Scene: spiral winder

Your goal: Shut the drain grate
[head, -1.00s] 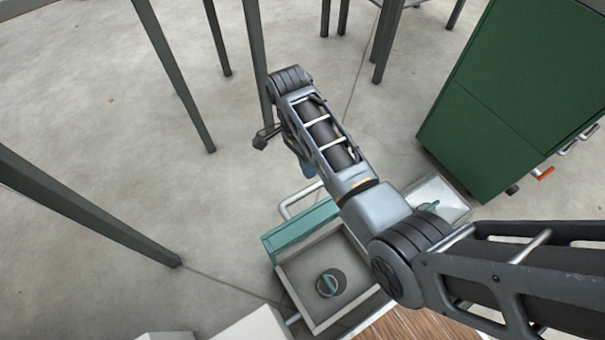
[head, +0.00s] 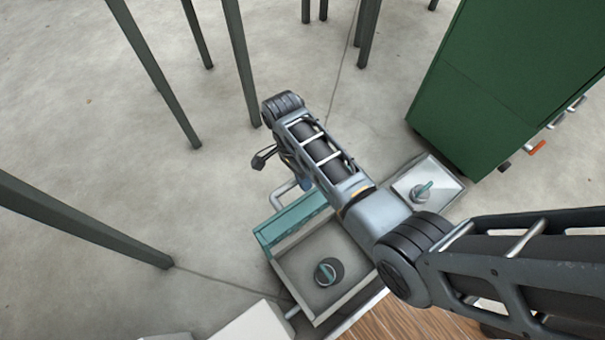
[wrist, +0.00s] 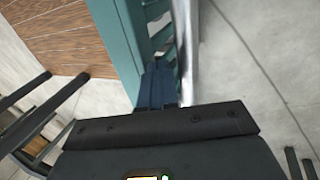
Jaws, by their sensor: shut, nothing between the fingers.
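A teal slatted panel (head: 292,222), which looks like the drain grate, stands along the far edge of a grey tray (head: 352,262). A silver bar handle (head: 279,197) sticks out from its outer side. In the wrist view the teal frame (wrist: 122,45) and the silver bar (wrist: 190,50) run away from me. My gripper (wrist: 158,72) has its blue fingers shut and empty, at the slatted side between the frame and the bar. I cannot tell whether they touch it. In the head view my arm hides most of the gripper and part of the panel.
A round drain fitting with a teal handle (head: 327,272) sits in the tray. A similar one (head: 422,191) stands on a pale plate to the right. A green cabinet (head: 490,90) is at upper right, and dark posts (head: 155,75) stand left. Open concrete floor lies beyond the panel.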

